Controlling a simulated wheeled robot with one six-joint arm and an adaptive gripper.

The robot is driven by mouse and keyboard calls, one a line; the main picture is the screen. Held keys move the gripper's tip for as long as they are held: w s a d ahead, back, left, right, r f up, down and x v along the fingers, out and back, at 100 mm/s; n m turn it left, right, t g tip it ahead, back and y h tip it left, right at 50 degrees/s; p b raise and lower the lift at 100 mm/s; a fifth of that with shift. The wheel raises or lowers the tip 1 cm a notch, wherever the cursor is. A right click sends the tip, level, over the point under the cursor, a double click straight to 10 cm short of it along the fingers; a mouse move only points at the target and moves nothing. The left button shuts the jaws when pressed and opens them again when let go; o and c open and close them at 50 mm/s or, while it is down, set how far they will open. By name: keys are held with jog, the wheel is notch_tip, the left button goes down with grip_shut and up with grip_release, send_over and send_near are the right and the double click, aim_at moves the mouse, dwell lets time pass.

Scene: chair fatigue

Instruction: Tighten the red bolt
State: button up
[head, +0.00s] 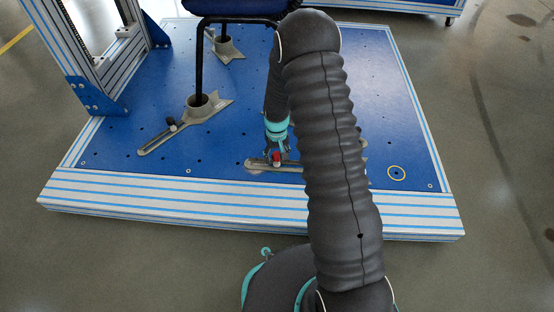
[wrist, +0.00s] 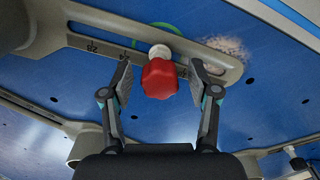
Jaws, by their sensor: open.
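The red bolt (wrist: 160,78) has a lobed red knob and stands on a slotted grey metal bracket (wrist: 95,44) in the wrist view. In the head view the red bolt (head: 277,158) is small, near the front of the blue plate, on the same bracket (head: 256,164). My gripper (wrist: 160,82) is open, with one finger on each side of the red knob and a gap on both sides. In the head view my gripper (head: 277,148) is directly at the bolt, and my arm hides part of the bracket.
The blue plate (head: 130,140) carries a chair with black legs (head: 199,62) and another bracket with a black knob (head: 172,124). A metal frame (head: 88,65) stands at the left. The plate's front right is mostly clear.

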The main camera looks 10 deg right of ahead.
jog(key=shift+n, duration=0.5)
jog(key=n, duration=0.3)
jog(key=shift+n, duration=0.3)
jog(key=shift+n, duration=2)
